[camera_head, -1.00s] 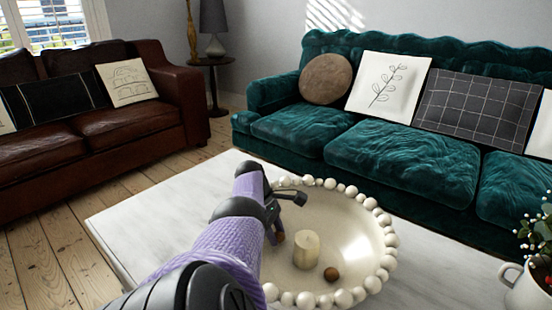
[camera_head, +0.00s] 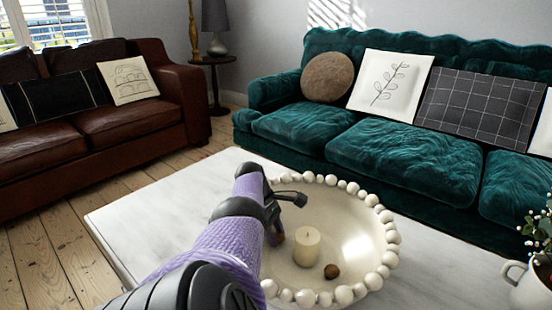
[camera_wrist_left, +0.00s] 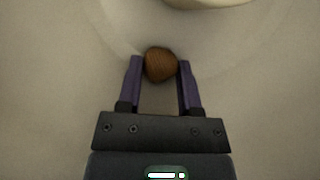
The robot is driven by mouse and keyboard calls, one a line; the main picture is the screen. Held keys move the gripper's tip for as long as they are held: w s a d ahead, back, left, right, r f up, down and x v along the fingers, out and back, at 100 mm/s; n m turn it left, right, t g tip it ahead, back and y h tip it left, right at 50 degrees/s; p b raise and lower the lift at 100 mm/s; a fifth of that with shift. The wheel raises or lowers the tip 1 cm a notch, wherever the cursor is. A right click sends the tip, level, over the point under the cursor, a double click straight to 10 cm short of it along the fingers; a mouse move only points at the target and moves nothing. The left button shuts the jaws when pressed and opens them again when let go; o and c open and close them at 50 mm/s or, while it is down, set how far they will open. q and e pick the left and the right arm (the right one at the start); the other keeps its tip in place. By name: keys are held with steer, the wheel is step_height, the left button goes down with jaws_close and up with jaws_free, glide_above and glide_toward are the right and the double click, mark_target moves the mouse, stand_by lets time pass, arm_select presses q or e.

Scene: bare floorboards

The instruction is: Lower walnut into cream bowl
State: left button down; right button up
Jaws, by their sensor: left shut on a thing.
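The cream bowl (camera_head: 352,218), rimmed with round beads, stands on the pale table. My left gripper (camera_head: 275,237) reaches over its left part, jaws down inside the rim. In the left wrist view, it is shut on a brown walnut (camera_wrist_left: 160,65) between its purple fingertips, over the bowl's pale inner surface. The head view shows only a small brown part of this walnut (camera_head: 280,239), mostly behind the gripper. I cannot tell whether it touches the bowl. My right gripper is out of view.
A cream candle (camera_head: 307,246) stands in the bowl, right of my gripper. The white tabletop (camera_head: 160,210) is clear on the left. A white pot (camera_head: 528,288) with a berried plant stands at the right edge. A green sofa (camera_head: 400,165) is behind the table.

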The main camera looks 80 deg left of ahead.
arm_select(q)
steer(key=shift+c, duration=0.9)
jaws_free()
